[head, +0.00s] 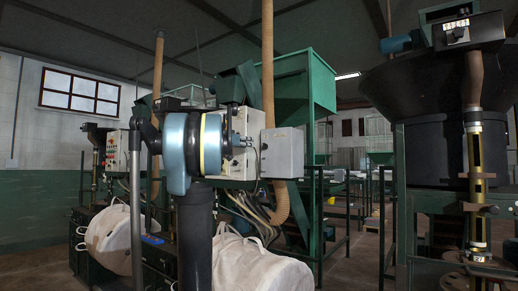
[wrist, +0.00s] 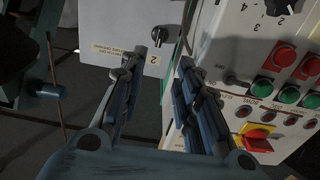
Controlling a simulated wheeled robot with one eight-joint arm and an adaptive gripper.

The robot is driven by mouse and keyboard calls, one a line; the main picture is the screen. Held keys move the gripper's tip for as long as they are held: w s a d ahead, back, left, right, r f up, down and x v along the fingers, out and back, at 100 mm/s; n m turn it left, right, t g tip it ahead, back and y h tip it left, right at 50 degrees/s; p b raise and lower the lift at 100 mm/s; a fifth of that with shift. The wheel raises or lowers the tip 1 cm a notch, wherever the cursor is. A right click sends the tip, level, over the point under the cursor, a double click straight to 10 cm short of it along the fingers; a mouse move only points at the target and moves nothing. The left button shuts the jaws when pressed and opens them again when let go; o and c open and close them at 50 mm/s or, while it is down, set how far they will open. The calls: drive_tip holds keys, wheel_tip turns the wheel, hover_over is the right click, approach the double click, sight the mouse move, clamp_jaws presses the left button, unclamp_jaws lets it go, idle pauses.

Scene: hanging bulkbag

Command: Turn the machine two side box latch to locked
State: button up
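The side box is a pale grey box (wrist: 118,22) at the top of the wrist view, marked with a "2" and small upside-down text. A grey box (head: 282,153) on the machine in the head view looks like the same one. Its small black latch (wrist: 159,36) sits near the box's lower right corner; its exact turn is too small to tell. My gripper (wrist: 159,70) is open and empty, its fingertips pointing at the latch from below in the picture, with the latch between their lines. No contact shows. In the head view my arm hides the gripper.
A white control panel (wrist: 232,60) stands close to my right finger, with several red and green buttons, a black rotary knob (wrist: 275,8) and a red-yellow switch (wrist: 258,138). Cables hang beside the box. White bulk bags (head: 258,262) hang below the machines; a green hopper (head: 305,85) stands behind.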

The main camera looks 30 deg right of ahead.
sight(264, 146)
drive_tip(key=x, duration=1.2)
drive_tip(key=shift+d, duration=0.15)
clamp_jaws()
